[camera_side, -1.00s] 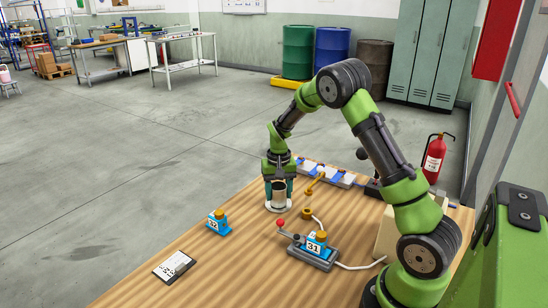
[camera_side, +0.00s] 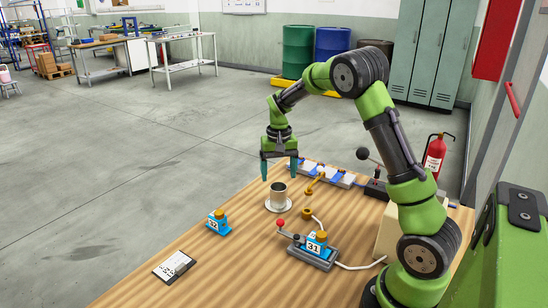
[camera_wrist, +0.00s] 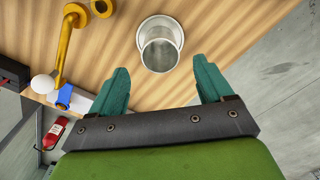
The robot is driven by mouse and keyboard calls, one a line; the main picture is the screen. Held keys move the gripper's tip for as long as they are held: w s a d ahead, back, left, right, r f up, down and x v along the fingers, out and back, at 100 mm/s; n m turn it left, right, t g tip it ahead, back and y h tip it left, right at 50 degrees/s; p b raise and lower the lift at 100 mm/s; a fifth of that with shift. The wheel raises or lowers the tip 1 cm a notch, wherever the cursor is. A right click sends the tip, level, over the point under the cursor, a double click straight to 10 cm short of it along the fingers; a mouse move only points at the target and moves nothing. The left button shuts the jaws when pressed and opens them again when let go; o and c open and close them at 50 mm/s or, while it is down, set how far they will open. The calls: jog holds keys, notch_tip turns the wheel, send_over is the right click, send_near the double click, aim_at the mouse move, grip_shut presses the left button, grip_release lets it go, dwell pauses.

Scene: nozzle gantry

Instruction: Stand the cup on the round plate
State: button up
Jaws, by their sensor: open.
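The metal cup (camera_side: 278,192) stands upright on the round plate (camera_side: 270,206), a pale disc whose rim shows around the cup's base. In the wrist view the cup (camera_wrist: 159,52) is seen from above, with the plate's rim (camera_wrist: 140,36) around it. My gripper (camera_side: 279,176) is open and empty, above the cup and apart from it. In the wrist view its two green fingers (camera_wrist: 163,80) are spread wide, with the cup beyond their tips.
A yellow pipe nozzle (camera_side: 314,184) stands right of the cup. A fixture labelled 31 (camera_side: 316,244) with a red-knobbed lever is in front. A blue block labelled 32 (camera_side: 217,222) and a clipboard (camera_side: 174,266) lie left. Bare wood lies between.

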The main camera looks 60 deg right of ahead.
jog(key=s+a+r+n+t+y, duration=0.1)
jog(key=s+a+r+t, duration=0.15)
jog(key=a+r, duration=0.4)
jog(key=s+a+r+n+t, duration=0.1)
jog(key=s+a+r, duration=0.35)
jog(key=r, duration=0.25)
jog(key=s+a+r+n+t+y, duration=0.1)
jog(key=s+a+n+t, duration=0.2)
jog(key=s+a, duration=0.7)
jog(key=shift+s+a+t, duration=0.15)
jog(key=shift+s+t, duration=0.2)
jog(key=shift+s, duration=0.4)
jog(key=shift+r, duration=0.15)
